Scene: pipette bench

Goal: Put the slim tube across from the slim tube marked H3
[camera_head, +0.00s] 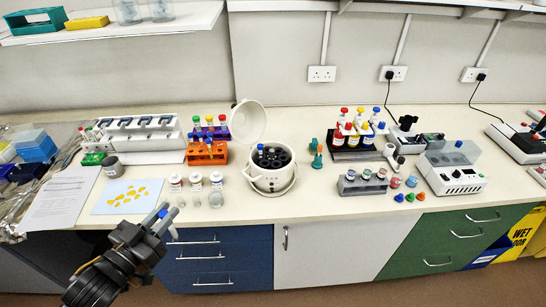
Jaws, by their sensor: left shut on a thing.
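My left gripper (160,222) is in front of the bench's front edge at the lower left. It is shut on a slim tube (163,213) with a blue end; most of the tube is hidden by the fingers. The open white centrifuge (268,182) stands mid-bench with its lid (248,121) raised. Its dark rotor (273,158) has several holes. One blue-capped tube (260,148) shows at the rotor's back left. The H3 mark is too small to read. My right gripper is out of view.
Several white-capped bottles (196,181) stand left of the centrifuge. Behind them is an orange rack (206,153) of tubes. A grey rack (362,186) and a dark rack of coloured bottles (345,154) stand to the right. Bench between the centrifuge and grey rack is mostly clear.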

